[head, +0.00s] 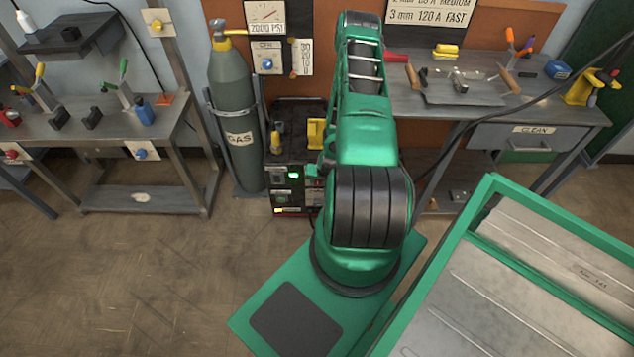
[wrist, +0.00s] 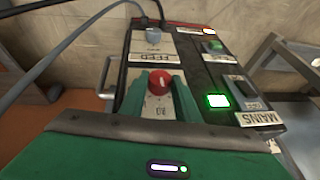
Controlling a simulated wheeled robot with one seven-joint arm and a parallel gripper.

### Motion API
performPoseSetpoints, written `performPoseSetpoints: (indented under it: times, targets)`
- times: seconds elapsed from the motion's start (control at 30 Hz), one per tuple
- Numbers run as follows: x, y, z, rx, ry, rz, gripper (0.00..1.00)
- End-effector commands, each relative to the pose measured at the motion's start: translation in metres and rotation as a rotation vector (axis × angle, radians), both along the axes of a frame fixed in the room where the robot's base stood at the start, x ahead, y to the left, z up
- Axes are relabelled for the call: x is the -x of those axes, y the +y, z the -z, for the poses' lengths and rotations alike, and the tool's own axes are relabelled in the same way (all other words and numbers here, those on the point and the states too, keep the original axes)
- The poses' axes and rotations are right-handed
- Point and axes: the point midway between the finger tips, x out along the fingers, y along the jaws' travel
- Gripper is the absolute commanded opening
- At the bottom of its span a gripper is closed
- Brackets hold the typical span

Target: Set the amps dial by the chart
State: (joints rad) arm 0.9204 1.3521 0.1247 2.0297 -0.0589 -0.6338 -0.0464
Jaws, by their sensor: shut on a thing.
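The amps dial, a red knob (wrist: 159,80) on a pale plate, shows on the welding machine (wrist: 190,60) in the wrist view. My gripper (wrist: 157,88) has its two green fingers on either side of the knob, shut on it. The plate's marks are too small and partly covered, so I cannot tell the setting. In the head view the machine (head: 287,185) stands on the floor, and my arm hides my gripper and the dial. The chart (head: 430,13) is on the back wall, cut off at the top; its lowest line reads 3 mm 120 A FAST.
The machine also carries a FEED label (wrist: 150,58), a lit green panel (wrist: 218,101) and a MAINS label (wrist: 262,118). A gas cylinder (head: 233,110) stands left of it. Workbenches flank it, and a green-framed metal table (head: 480,290) is at lower right. Floor at lower left is clear.

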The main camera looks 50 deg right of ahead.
Motion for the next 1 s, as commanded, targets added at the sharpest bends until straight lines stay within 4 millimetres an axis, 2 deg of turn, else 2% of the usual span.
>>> performPoseSetpoints:
  times: [0.5,0.53,0.6,1.0]
  targets:
    - [-0.0014,0.0011,-0.0004,-0.032,-0.037,-0.002,0.07]
    - [-0.0014,0.0011,-0.0004,-0.031,-0.038,-0.002,0.34]
    - [-0.0012,0.001,-0.0005,-0.03,-0.037,-0.001,0.48]
    - [0.0019,0.0008,-0.0062,-0.029,-0.036,-0.001,0.48]
